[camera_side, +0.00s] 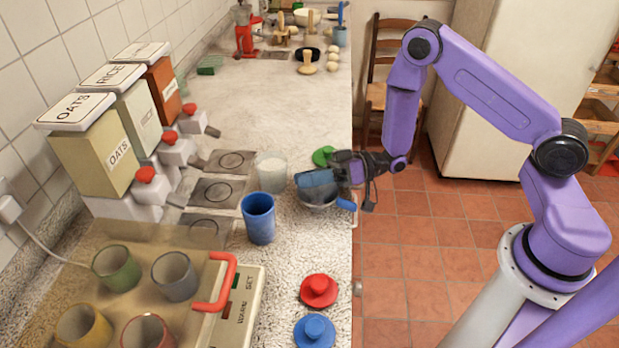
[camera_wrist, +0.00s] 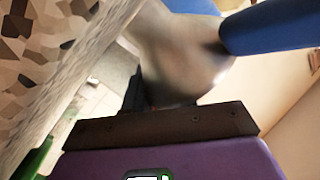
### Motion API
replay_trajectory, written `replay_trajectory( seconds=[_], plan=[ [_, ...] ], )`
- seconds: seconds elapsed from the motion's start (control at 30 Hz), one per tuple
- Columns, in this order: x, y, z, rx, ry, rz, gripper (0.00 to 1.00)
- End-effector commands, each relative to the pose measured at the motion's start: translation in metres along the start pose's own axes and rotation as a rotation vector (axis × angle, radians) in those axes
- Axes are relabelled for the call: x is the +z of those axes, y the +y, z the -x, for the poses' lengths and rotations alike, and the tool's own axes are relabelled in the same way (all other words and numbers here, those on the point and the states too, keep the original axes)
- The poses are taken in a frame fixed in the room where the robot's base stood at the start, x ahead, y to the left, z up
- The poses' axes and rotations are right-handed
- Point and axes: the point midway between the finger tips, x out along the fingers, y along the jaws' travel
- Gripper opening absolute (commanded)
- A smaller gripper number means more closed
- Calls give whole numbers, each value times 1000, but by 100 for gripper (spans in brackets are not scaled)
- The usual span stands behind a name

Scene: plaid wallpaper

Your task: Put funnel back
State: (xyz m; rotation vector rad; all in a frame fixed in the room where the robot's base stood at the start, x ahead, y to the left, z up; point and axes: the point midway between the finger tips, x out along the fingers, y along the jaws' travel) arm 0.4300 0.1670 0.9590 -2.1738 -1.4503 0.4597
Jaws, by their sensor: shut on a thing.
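The funnel (camera_side: 317,200) looks like a shiny grey metal bowl with a blue handle (camera_side: 346,205). It is at the right edge of the counter in the side view. The fingertips are hard to make out there. I cannot tell whether the funnel touches the counter.
A white-filled clear container (camera_side: 271,172) and a blue cup (camera_side: 258,218) stand left of my gripper. A green lid (camera_side: 323,156) lies behind it; red (camera_side: 318,291) and blue (camera_side: 314,332) lids lie in front. Dispensers (camera_side: 90,150) line the wall. The far middle counter (camera_side: 262,108) is clear.

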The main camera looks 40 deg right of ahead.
Motion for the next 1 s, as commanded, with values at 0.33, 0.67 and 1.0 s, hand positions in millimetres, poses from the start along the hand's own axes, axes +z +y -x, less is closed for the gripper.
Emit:
replay_trajectory(
  seconds=[0.33, 0.67, 1.0],
  plan=[
    [2, 1, 0, 0, 1, -1, 0],
    [3, 2, 0, 0, 1, 0, 50],
    [0, 2, 18, 6, 2, -3, 50]
  ],
)
